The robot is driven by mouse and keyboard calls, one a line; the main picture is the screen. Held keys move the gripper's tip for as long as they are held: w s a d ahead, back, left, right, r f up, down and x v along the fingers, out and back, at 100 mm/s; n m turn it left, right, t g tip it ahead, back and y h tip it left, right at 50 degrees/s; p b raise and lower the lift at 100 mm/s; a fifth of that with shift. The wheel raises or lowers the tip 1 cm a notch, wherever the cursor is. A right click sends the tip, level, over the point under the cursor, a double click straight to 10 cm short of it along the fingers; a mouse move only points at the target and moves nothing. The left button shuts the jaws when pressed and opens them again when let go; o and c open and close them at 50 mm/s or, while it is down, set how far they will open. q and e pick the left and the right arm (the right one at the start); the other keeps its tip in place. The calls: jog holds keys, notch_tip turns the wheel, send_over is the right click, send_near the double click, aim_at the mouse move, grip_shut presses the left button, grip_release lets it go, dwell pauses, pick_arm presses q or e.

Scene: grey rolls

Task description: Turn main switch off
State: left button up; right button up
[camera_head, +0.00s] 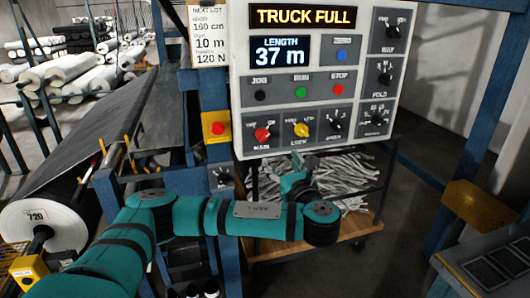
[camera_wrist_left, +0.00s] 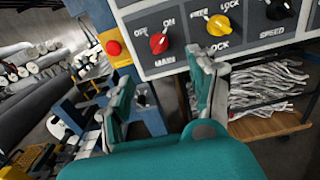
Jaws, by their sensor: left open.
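The main switch is a red knob (camera_head: 262,134) at the lower left of the grey control panel (camera_head: 290,87), above the label MAIN. In the left wrist view the red knob (camera_wrist_left: 158,43) sits between OFF on its left and ON on its right, and its pointer seems to lean towards ON. My left gripper (camera_head: 298,184) is below the panel in the head view, partly hidden by its own wrist. In the left wrist view the left gripper (camera_wrist_left: 162,95) has its fingers spread and empty, below the knob and apart from it. My right gripper is not in view.
A yellow LOCK knob (camera_head: 302,130) is right of the red one. A red stop button on a yellow box (camera_head: 217,128) is left of the panel.

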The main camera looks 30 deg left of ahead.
pick_arm(q)
jog(key=b, duration=0.2)
send_near(265, 139)
jog(key=b+x, duration=0.3)
jog(key=x, duration=0.6)
jog(key=shift+w+a+f+b, duration=0.1)
jog(key=shift+w+a+b, duration=0.15)
jog(key=shift+b, duration=0.1)
jog(key=shift+w+a, duration=0.2)
jog(key=shift+a, duration=0.15)
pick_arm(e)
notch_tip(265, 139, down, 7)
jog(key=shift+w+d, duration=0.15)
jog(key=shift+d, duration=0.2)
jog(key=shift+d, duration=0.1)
pick_arm(q)
jog(key=shift+c, duration=1.2)
jog(key=c, duration=0.9)
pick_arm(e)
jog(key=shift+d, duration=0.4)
